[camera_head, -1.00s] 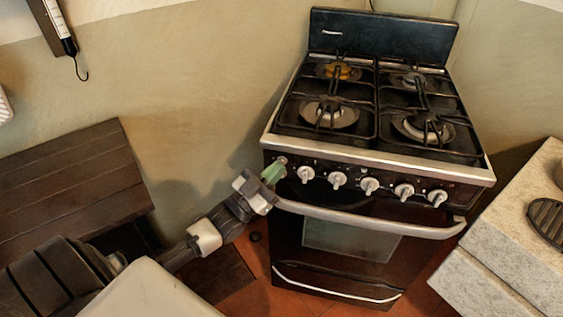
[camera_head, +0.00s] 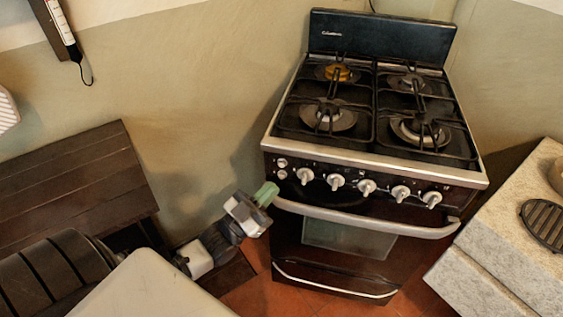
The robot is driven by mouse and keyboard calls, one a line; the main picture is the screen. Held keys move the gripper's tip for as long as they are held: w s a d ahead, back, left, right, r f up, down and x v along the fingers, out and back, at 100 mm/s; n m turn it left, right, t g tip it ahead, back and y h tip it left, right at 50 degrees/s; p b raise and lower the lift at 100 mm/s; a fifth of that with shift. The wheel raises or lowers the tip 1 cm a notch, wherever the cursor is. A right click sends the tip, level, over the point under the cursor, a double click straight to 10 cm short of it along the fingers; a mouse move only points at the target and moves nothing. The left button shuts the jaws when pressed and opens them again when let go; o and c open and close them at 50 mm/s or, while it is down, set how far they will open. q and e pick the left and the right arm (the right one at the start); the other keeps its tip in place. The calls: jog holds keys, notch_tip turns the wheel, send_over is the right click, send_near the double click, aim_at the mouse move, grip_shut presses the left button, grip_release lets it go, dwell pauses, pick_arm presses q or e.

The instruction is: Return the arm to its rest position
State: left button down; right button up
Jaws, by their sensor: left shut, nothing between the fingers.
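My left gripper (camera_head: 266,193) shows in the head view, left of the stove front and near the left end of the oven handle. Its pale green fingertips are shut and hold nothing. My left arm (camera_head: 200,256) reaches up to it from the lower left, partly hidden behind my own pale body part at the bottom. The gripper is apart from the stove knobs. Whether it touches the handle I cannot tell. My right gripper is not in view.
A black stove (camera_head: 372,200) with several burners and knobs stands at the centre right, its oven handle (camera_head: 365,223) jutting forward. A dark wooden bench (camera_head: 75,190) is at the left. A stone counter (camera_head: 510,250) is at the right. Reddish floor (camera_head: 262,297) shows below.

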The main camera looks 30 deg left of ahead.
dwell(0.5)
pick_arm(q)
jog(key=s+a+f+n+g+y+p, duration=0.1)
jog(key=s+f+g+y, duration=0.15)
jog(key=f, duration=0.75)
jog(key=s+f+n+g+y+p, duration=0.2)
jog(key=f+g, duration=0.2)
jog(key=f, duration=0.6)
jog(key=s+a+f+n+g+y+p, duration=0.1)
jog(key=s+f+g+y, duration=0.2)
jog(key=f, duration=0.7)
jog(key=s+d+f+g+p, duration=0.1)
jog(key=s+d+f+g, duration=0.2)
jog(key=s, duration=1)
jog(key=s+d+f+g+p, duration=0.1)
jog(key=s+d+f+g, duration=0.2)
jog(key=s+f+g, duration=0.5)
jog(key=s+f, duration=0.3)
jog(key=s, duration=0.1)
jog(key=shift+s+f+p, duration=0.35)
jog(key=shift+s+f, duration=0.05)
